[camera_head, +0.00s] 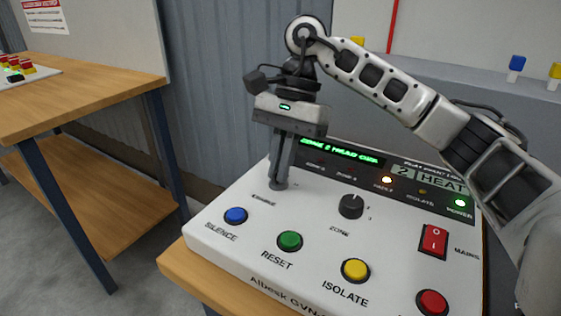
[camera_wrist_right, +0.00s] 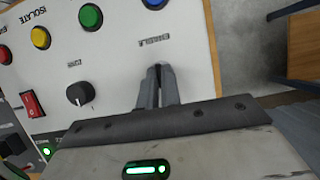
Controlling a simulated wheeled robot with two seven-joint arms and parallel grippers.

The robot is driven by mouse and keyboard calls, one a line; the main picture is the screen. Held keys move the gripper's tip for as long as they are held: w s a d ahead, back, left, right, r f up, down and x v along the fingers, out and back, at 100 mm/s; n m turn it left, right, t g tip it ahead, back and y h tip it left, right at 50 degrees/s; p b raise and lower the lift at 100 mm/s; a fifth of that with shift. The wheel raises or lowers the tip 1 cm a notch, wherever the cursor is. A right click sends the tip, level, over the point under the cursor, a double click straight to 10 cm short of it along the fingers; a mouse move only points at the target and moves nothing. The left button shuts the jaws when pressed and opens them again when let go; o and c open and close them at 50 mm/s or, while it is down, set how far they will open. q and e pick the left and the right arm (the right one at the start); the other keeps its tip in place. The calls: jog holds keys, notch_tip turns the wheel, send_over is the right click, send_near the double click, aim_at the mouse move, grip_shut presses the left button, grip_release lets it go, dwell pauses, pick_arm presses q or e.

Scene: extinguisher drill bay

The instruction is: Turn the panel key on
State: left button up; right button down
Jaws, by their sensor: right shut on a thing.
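The white control panel (camera_head: 318,222) has a label reading ENABLE beside a round key switch collar (camera_head: 278,186). My right gripper (camera_head: 281,178) points down at that collar, with its fingers close together. The key is hidden between the fingertips, so its angle cannot be told. In the right wrist view, the fingertips (camera_wrist_right: 158,70) meet next to the ENABLE label on the panel (camera_wrist_right: 115,60). My left gripper is not in view.
Blue (camera_head: 235,215), green (camera_head: 290,241), yellow (camera_head: 355,270) and red (camera_head: 432,302) buttons line the panel's front. A black zone knob (camera_head: 351,206) and a red mains rocker (camera_head: 433,241) sit to the right. A wooden table (camera_head: 75,100) stands at left.

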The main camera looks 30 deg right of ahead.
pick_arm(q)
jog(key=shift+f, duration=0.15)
pick_arm(e)
jog(key=shift+f+m+t+b, duration=0.1)
jog(key=shift+m+t+b, duration=0.25)
jog(key=shift+m, duration=0.55)
jog(key=shift+s+d+m+t+b, duration=0.1)
jog(key=shift+m+t+b, duration=0.2)
jog(key=shift+m, duration=0.5)
jog(key=m+t+b, duration=0.1)
jog(key=m, duration=0.1)
jog(key=shift+m, duration=0.3)
jog(key=m+t, duration=0.1)
jog(key=m, duration=0.1)
jog(key=shift+s+m, duration=0.1)
jog(key=shift+m, duration=0.2)
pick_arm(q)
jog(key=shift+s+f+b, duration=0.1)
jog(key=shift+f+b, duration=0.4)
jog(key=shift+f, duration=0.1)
pick_arm(e)
jog(key=shift+m+t, duration=0.55)
jog(key=shift+m, duration=0.95)
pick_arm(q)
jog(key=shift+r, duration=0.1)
pick_arm(e)
jog(key=c, duration=1.6)
grip_release()
